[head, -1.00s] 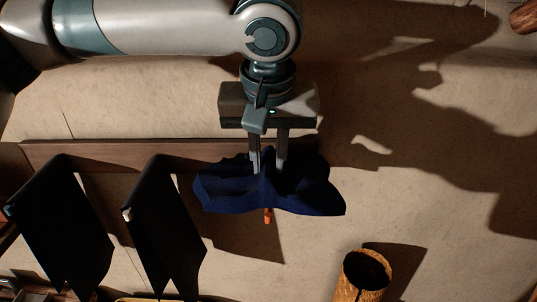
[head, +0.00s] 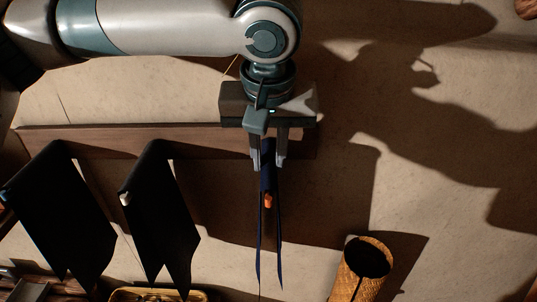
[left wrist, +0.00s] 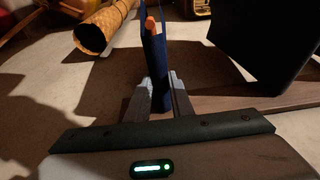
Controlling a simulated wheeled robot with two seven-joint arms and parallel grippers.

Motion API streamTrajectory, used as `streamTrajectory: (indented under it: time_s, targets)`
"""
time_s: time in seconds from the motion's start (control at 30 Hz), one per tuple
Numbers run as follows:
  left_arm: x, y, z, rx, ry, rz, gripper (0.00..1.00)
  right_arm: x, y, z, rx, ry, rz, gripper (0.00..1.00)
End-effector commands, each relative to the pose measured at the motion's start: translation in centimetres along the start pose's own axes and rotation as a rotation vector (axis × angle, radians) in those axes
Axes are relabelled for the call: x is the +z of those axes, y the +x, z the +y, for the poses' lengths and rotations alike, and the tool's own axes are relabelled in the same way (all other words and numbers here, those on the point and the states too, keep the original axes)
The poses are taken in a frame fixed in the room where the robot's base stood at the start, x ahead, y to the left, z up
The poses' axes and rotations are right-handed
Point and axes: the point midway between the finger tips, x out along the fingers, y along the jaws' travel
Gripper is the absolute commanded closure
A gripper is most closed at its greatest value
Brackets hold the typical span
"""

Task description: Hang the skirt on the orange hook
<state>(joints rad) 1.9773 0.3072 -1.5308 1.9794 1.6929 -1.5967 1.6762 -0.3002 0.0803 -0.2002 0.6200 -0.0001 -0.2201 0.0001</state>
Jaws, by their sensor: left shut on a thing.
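The dark blue skirt (head: 267,180) is seen nearly edge-on in the head view, its two thin sides hanging down. My left gripper (head: 267,163) is shut on its upper part. The orange hook's tip (head: 268,200) shows between the two sides, just below the fingers. In the left wrist view the skirt (left wrist: 157,75) stands between the fingertips (left wrist: 160,92), and the orange tip (left wrist: 150,25) shows at its far end. The skirt seems to be around or over the hook; the rest of the hook is hidden. My right gripper is not in view.
Two black cloths (head: 38,205) (head: 160,215) hang to the left from the brown wooden rail (head: 200,142), one by a white-tipped hook (head: 125,198). A woven cylinder (head: 362,275) stands at lower right. A yellow-rimmed tray (head: 115,295) is at the bottom.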

Motion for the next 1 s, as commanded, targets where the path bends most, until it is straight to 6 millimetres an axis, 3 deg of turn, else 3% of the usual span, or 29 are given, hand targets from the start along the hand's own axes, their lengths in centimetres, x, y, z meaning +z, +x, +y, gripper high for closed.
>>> streamTrajectory:
  time_s: [0.03,0.1,0.57,0.77,1.0]
  targets:
    - [0.0,-0.1,0.0,0.001,0.000,0.001,0.73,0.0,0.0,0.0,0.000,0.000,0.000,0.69]
    - [0.0,-0.1,0.0,0.001,0.000,0.001,0.58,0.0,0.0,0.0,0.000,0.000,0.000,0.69]
    - [0.0,-0.5,0.0,0.000,0.000,0.002,0.58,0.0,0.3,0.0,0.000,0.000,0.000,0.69]
    - [0.0,-2.4,0.0,0.001,-0.001,0.002,0.58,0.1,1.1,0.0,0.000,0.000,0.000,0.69]
    - [0.0,-6.7,0.1,0.003,-0.002,0.004,0.58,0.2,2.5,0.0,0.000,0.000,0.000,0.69]
